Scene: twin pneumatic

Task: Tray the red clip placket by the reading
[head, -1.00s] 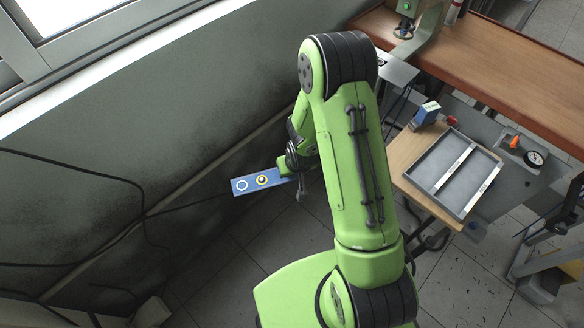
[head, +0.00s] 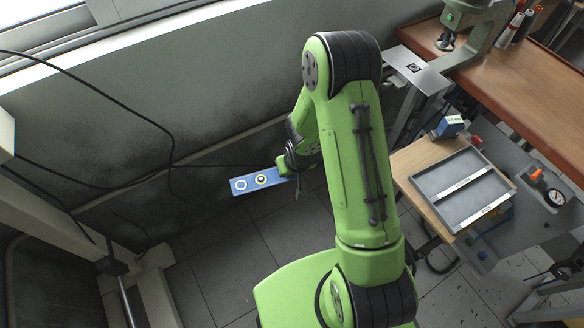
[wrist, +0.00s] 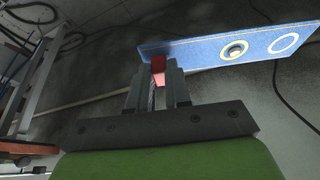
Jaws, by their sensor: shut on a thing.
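The placket (head: 250,181) is a flat blue strip with a white ring and a yellow-rimmed hole. It also shows in the wrist view (wrist: 207,52), stretching out to the right. A red clip (wrist: 158,64) sits at its near end, between the fingers. My gripper (wrist: 160,76) is shut on the red clip and holds the placket in the air, off to the left of the tables. The grey tray (head: 422,190) lies on the small wooden table at right, split by white labelled strips. A round dial gauge (head: 555,197) stands right of the tray; its reading is too small to tell.
A blue box (head: 450,126) stands on the wooden table (head: 408,160) behind the tray. A brown bench (head: 520,75) with a green press (head: 473,25) is at back right. Cables hang along the grey wall at left. Open floor lies below the placket.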

